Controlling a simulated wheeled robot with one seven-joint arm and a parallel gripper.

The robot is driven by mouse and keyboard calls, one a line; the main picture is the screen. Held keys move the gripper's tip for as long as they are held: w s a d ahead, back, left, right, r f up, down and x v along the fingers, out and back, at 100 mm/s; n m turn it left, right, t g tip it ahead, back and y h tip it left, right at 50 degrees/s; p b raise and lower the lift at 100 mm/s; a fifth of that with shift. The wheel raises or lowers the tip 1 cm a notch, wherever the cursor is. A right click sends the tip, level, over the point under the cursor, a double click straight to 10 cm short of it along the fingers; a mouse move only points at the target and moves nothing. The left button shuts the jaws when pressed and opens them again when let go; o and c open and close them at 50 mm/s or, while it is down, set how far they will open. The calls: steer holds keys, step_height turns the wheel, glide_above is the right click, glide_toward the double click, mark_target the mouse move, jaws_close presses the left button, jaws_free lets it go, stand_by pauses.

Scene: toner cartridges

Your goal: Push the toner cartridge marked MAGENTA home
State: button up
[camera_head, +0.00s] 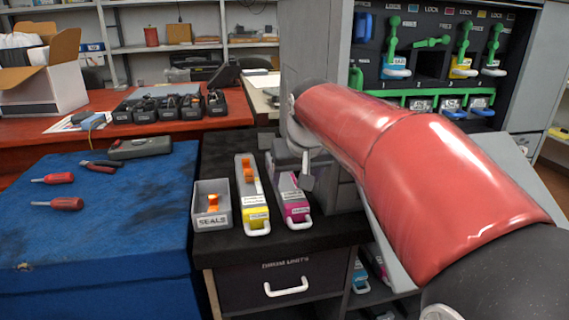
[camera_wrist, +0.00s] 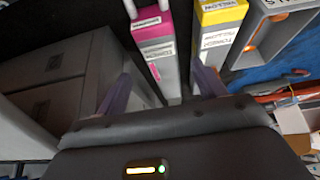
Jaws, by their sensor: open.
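The magenta cartridge (camera_head: 292,200) lies on a black cabinet top (camera_head: 320,232), a white handle at its front end. In the wrist view the magenta cartridge (camera_wrist: 155,42) has its grey body running between the finger directions. My gripper (camera_head: 304,172) is above its rear part, partly hidden by my arm; the wrist view shows my gripper (camera_wrist: 163,82) open, with nothing held. The printer (camera_head: 440,45) at the back right has a row of bays with green levers. One bay (camera_head: 430,66) looks dark and empty, its lever (camera_head: 432,43) lying sideways; the neighbouring levers stand upright.
A yellow cartridge (camera_head: 252,200) lies just left of the magenta one, then a grey SEALS box (camera_head: 212,220). A blue mat (camera_head: 120,225) holds screwdrivers and pliers. A row of black holders (camera_head: 170,108) stands on the red bench. My red arm covers part of the printer front.

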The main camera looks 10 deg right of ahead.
mark_target(290, 188)
steer(key=shift+w+r, duration=0.1)
steer(key=shift+w, duration=0.85)
steer(key=b+x, duration=0.4)
steer(key=x, duration=0.5)
steer(key=shift+w+f+b, duration=0.15)
steer(key=shift+f+b, duration=0.15)
steer(key=shift+c, duration=0.2)
steer(key=c, duration=1.4)
steer(key=shift+r, duration=0.1)
step_height(290, 188, up, 7)
steer(key=p, duration=0.6)
